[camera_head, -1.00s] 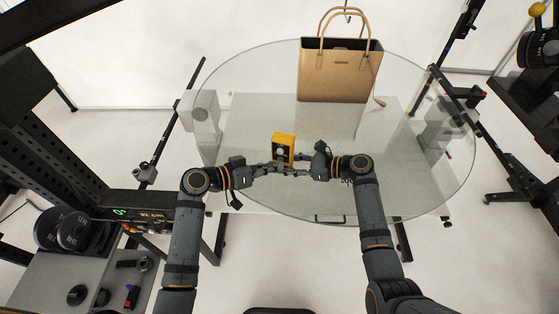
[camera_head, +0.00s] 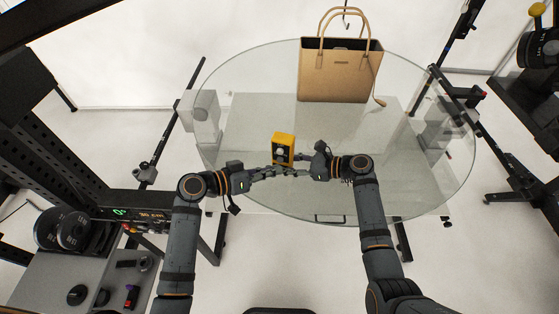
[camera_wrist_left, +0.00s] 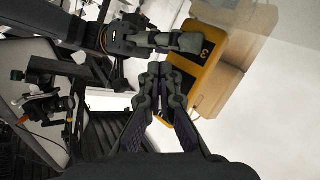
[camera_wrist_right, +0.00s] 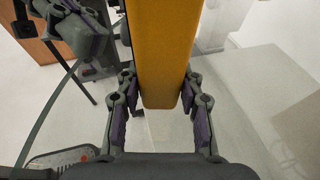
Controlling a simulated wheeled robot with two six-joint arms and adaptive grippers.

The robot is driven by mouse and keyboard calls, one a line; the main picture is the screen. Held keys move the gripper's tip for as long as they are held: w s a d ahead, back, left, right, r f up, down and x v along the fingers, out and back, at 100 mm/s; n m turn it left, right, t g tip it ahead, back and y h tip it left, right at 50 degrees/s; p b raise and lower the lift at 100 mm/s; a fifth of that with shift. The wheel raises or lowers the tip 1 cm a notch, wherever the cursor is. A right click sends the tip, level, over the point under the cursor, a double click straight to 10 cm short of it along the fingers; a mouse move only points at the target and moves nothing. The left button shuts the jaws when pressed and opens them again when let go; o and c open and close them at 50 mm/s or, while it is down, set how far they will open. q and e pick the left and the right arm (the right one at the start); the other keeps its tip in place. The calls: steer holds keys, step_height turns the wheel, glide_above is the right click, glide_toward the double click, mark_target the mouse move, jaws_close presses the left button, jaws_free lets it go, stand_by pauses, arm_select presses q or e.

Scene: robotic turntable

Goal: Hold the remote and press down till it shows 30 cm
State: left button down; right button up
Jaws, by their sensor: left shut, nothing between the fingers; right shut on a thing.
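The yellow remote (camera_head: 283,147) with a dark face is held upright above the glass table. My right gripper (camera_head: 299,157) is shut on it; the right wrist view shows its yellow side (camera_wrist_right: 165,50) between the fingers. My left gripper (camera_head: 282,172) is shut and empty, just below and in front of the remote. In the left wrist view, its closed fingertips (camera_wrist_left: 160,72) are close beside the remote's face (camera_wrist_left: 187,80); I cannot tell whether they touch it. The display (camera_head: 140,214) at the left has small digits that look like 30 cm.
A round glass turntable (camera_head: 250,75) fills the middle, with a tan handbag (camera_head: 340,75) standing at its back. A black rack with weight plates (camera_head: 70,231) and a grey shelf of small items are at the left. Stands with dark poles are on both sides.

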arm_select(q)
steer(key=shift+s+a, duration=0.25)
steer(key=shift+s, duration=0.55)
steer(key=shift+s+a, duration=0.2)
steer(key=shift+s, duration=0.65)
steer(key=shift+s+a, duration=0.25)
steer(key=shift+s, duration=0.55)
arm_select(e)
steer(key=o, duration=0.9)
steer(key=shift+o, duration=0.2)
steer(key=v, duration=1.2)
